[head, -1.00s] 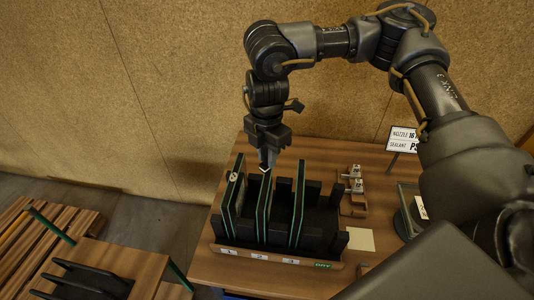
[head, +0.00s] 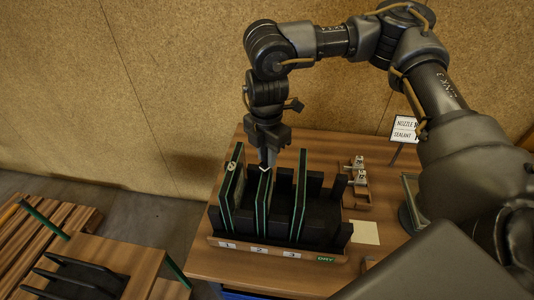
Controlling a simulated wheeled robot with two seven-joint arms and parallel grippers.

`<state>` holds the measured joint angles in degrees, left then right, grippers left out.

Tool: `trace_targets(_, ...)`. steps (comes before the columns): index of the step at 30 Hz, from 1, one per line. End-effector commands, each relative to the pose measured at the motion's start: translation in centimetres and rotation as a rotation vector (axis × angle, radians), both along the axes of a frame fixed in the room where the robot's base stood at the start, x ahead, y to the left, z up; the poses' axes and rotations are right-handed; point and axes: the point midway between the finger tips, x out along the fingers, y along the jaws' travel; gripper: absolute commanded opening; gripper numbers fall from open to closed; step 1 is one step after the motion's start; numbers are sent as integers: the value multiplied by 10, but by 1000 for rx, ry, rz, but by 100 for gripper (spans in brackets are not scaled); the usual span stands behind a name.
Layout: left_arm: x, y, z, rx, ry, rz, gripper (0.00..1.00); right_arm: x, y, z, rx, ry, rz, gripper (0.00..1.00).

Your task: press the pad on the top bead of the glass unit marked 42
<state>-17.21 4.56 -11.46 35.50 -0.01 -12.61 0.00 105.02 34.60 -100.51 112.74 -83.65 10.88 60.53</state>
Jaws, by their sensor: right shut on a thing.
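Three upright glass units with green-edged frames stand in a black slotted rack (head: 325,232): the left unit (head: 233,203), the middle unit (head: 263,207) and the right unit (head: 299,198). No 42 is legible on any of them. My right gripper (head: 264,165) points down at the top of the middle unit, shut on a small pale piece that is mostly hidden. I cannot tell whether that piece touches the unit. My left gripper is out of view.
The rack's front strip carries labels 1, 2, 3 and a green DRY tag (head: 325,259). A second slotted rack (head: 75,278) stands lower left.

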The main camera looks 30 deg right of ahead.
Motion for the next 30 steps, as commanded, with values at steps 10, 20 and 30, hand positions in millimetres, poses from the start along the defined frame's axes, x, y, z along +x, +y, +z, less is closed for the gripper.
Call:
trace_targets(10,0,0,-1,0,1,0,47,0,0,-1,0,0,0,0)
trace_targets(20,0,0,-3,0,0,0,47,0,0,-6,0,0,0,0)
trace_targets(30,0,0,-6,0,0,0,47,0,0,-10,0,0,0,0)
